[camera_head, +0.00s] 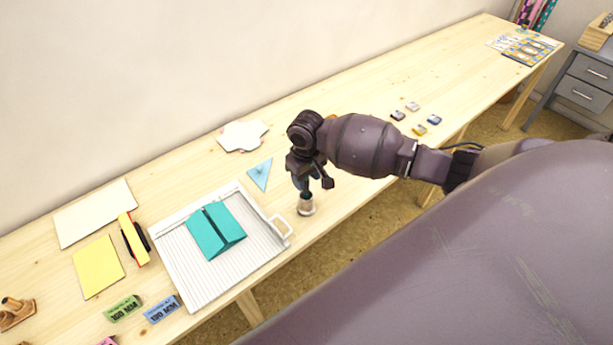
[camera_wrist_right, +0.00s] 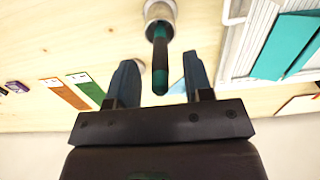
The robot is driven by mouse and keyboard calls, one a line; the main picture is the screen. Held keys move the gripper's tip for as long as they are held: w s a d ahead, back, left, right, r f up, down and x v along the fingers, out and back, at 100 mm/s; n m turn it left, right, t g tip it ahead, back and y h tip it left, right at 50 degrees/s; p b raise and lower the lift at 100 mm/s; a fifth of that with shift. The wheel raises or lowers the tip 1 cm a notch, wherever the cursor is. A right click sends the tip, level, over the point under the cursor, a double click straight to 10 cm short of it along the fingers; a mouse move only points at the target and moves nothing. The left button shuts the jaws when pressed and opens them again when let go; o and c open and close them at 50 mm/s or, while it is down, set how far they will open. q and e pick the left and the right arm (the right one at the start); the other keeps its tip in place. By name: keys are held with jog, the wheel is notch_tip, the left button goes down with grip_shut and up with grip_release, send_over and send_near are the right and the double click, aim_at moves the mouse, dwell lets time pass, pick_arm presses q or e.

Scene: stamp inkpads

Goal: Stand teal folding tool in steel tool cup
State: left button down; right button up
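The steel tool cup (camera_head: 307,207) stands on the wooden table, right of the white grooved board; it also shows at the top of the right wrist view (camera_wrist_right: 158,12). The teal folding tool (camera_wrist_right: 160,65), with a dark end towards the camera, sits with its far end in the cup mouth and sticks out of it. My right gripper (camera_head: 305,187) is just above the cup. In the right wrist view its two fingers (camera_wrist_right: 159,74) are spread on either side of the tool, with gaps showing. The tool is mostly hidden by the gripper in the head view. My left gripper is out of view.
The white board (camera_head: 172,262) with a folded teal card (camera_head: 215,232) lies left of the cup. A light blue triangle (camera_head: 260,173) lies behind it. Several small inkpads (camera_head: 419,129) lie farther right. The table's front edge is close to the cup.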

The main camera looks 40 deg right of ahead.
notch_tip(320, 180, up, 11)
jog(key=shift+f, duration=0.1)
dwell(0.6)
dwell(0.8)
jog(key=shift+w+a, duration=0.1)
jog(key=w+a+r+n+t+y, duration=0.35)
jog(key=w+a+t, duration=0.25)
jog(key=w+t, duration=0.3)
jog(key=s+f+m+t+h, duration=0.1)
jog(key=s+f, duration=0.5)
jog(key=s, duration=0.3)
jog(key=s+d+f+m+h, duration=0.1)
jog(key=s+f, duration=0.6)
jog(key=s, duration=0.3)
jog(key=s+f+m+t+h, duration=0.1)
jog(key=s+f, duration=0.5)
jog(key=s, duration=0.4)
jog(key=shift+d+f+t+h+b, duration=0.3)
jog(key=shift+d+f+h+b, duration=0.05)
jog(key=shift+b, duration=0.1)
jog(key=shift+m, duration=0.25)
